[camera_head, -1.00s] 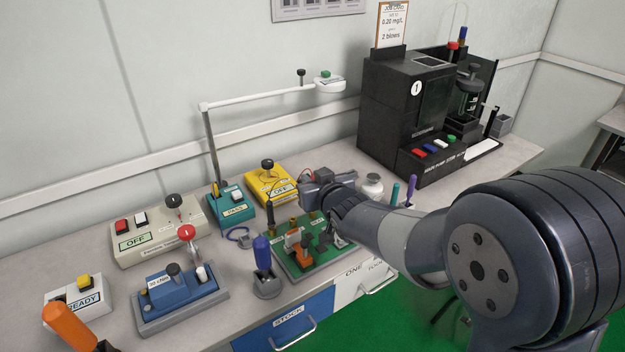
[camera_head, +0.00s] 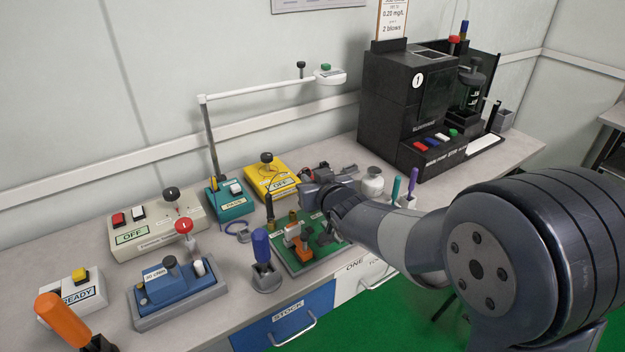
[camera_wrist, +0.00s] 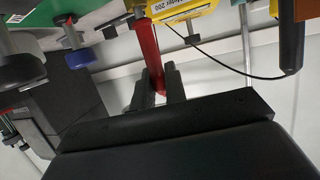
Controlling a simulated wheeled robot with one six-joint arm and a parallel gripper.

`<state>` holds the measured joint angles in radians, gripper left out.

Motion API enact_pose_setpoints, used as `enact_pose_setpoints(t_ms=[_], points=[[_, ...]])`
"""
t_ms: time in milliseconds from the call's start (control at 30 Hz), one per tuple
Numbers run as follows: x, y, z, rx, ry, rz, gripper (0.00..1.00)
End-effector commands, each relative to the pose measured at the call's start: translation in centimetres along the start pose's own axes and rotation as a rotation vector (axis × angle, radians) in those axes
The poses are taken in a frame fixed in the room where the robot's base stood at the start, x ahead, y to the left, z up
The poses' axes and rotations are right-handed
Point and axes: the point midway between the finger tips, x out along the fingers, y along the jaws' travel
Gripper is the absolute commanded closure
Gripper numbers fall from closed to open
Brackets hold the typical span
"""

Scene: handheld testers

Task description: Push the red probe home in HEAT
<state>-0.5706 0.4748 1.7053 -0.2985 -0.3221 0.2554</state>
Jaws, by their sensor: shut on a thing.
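My gripper (camera_head: 322,197) is over the green board (camera_head: 335,256) on the bench. In the wrist view the fingers (camera_wrist: 159,88) are shut on the red probe (camera_wrist: 150,48), a slim red rod that runs up the picture away from them. The gripper and wrist hide the probe in the head view. The yellow tester (camera_head: 262,172), its display reading OFF, stands just behind and left of my gripper. Its label edge also shows in the wrist view (camera_wrist: 190,8). I cannot read a HEAT label, and the probe's far end is cut off, so its seating cannot be told.
A dark upright probe (camera_head: 269,206) stands left of my gripper. Orange and white parts (camera_head: 299,240) stand on the green board. A blue-handled tool (camera_head: 262,246) is in a holder to its left. A white jar (camera_head: 372,182) and two pens (camera_head: 404,188) stand to the right.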

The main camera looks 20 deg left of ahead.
Motion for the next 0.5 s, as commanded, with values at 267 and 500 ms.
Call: enact_pose_setpoints(t_ms=[267,500], points=[[0.00,0.00,0.05,0.000,-0.002,0.000,0.76],[-0.01,0.00,0.01,0.000,-0.001,0.000,0.62]])
